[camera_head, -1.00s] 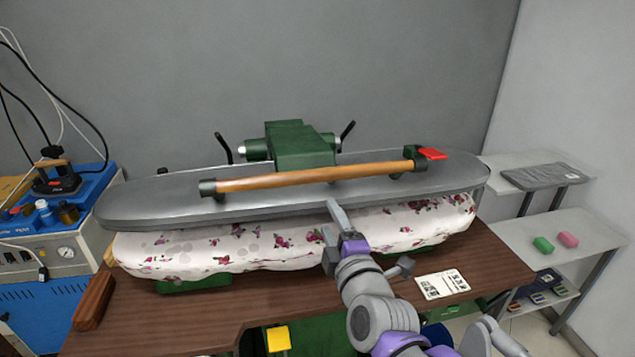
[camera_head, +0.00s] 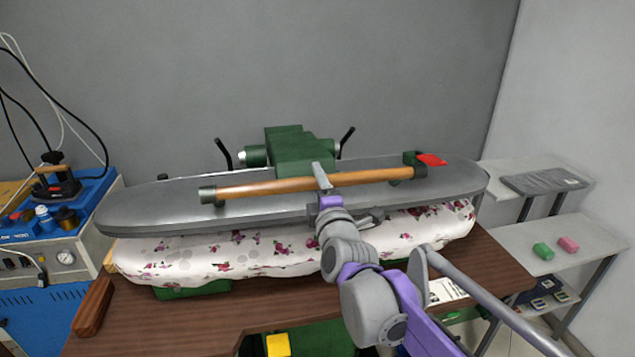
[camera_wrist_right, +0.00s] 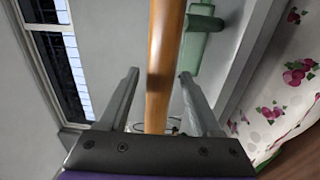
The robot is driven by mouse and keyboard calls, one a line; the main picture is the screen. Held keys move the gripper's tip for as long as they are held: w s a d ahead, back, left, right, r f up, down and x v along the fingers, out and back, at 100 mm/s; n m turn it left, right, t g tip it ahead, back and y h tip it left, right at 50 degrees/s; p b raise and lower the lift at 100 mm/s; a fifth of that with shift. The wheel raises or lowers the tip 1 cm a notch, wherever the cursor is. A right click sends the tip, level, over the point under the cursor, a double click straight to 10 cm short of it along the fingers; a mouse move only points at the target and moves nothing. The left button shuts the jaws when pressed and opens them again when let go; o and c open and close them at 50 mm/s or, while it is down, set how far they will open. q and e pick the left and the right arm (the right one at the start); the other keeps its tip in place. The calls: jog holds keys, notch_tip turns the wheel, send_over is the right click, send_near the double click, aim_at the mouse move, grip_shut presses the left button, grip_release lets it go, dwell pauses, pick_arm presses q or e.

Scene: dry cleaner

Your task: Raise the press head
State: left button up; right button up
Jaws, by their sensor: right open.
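The press head (camera_head: 150,205) is a long grey metal plate lying low over the floral padded board (camera_head: 200,260). A wooden handle bar (camera_head: 265,188) runs along its front on dark green mounts, with a red piece (camera_head: 431,160) by its right end. My right gripper (camera_head: 321,175) is at the middle of the bar. In the right wrist view, the bar (camera_wrist_right: 165,40) passes between the two open fingers of the gripper (camera_wrist_right: 158,73), with a gap on each side. My left gripper is not in view.
A green housing (camera_head: 300,150) with two black levers stands behind the bar. The brown table (camera_head: 210,318) carries the press. A wooden block (camera_head: 93,305) lies at its left, near a blue-topped machine with an iron (camera_head: 57,183). Grey shelves (camera_head: 590,235) stand at the right.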

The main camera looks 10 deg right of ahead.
jog(key=shift+w, duration=0.15)
jog(key=shift+c, duration=0.2)
grip_shut()
dwell(1.2)
